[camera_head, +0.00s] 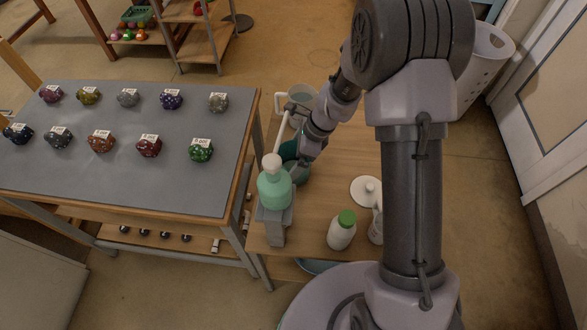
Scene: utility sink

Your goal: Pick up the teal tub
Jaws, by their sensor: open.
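A teal tub (289,151) stands on the wooden table, left of my arm's base. My arm's end covers part of it. My gripper (300,166) is at the tub, pointing down over its right side. The jaws are open, and their tips are hard to make out against the dark teal. I cannot tell whether they touch the tub or are around its rim.
A mint-green bottle with a white top (275,188) stands close in front. A white bottle with a green cap (342,230) and a white round lid (366,190) are to the right. A grey table (120,180) with several labelled lumps is at left.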

